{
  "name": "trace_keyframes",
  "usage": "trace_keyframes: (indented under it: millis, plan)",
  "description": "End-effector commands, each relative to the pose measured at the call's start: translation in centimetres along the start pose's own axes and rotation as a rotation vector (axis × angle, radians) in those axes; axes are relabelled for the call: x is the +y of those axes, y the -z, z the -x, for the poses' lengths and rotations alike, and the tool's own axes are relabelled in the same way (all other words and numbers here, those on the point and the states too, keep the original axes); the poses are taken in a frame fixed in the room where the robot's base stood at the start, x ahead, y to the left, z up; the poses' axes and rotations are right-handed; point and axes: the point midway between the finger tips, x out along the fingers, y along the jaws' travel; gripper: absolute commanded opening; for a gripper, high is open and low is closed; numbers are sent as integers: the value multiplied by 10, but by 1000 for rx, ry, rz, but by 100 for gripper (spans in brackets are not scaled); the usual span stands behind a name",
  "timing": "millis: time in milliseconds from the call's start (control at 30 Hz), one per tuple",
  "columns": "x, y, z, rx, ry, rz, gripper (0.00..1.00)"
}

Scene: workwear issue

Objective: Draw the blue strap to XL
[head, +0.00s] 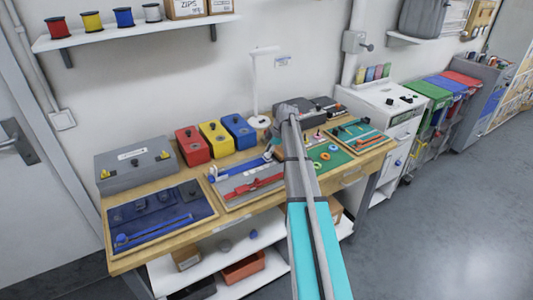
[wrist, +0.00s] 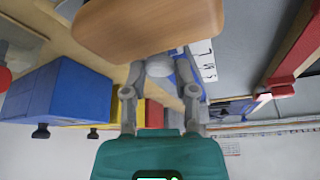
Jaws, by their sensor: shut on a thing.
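The blue strap (head: 230,172) lies across the upper part of a grey board (head: 240,184) on the bench, and its right end runs to my gripper (head: 271,152). In the wrist view my gripper (wrist: 160,88) is shut on the strap's end, which is mostly hidden. A blue stretch of strap (wrist: 185,70) shows beside the right finger, next to a white scale (wrist: 206,62) with dark size letters. I cannot read which mark the end is at. A large tan, smooth-edged piece (wrist: 150,25) covers the fingertips in that view.
A red strap (head: 258,188) lies on the same board. Red, yellow and blue boxes (head: 239,131) stand behind it. A dark blue tray (head: 160,216) is at left, a green mat (head: 325,157) at right, and a white lamp (head: 255,85) behind my gripper.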

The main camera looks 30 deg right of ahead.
Motion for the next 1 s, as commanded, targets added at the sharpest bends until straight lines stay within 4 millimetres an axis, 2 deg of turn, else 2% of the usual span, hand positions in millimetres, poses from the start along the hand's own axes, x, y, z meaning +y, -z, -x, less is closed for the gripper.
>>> trace_keyframes:
  millis: [33, 67, 200, 267, 733, 1000]
  plan:
    - [0, 0, 0, -1, 0, 0, 0]
    - [0, 0, 0, -1, 0, 0, 39]
    - [0, 0, 0, -1, 1, 0, 65]
    - [0, 0, 0, -1, 1, 0, 73]
    - [-1, 2, -1, 0, 1, 0, 73]
    - [-9, 17, -7, 0, 1, 1, 73]
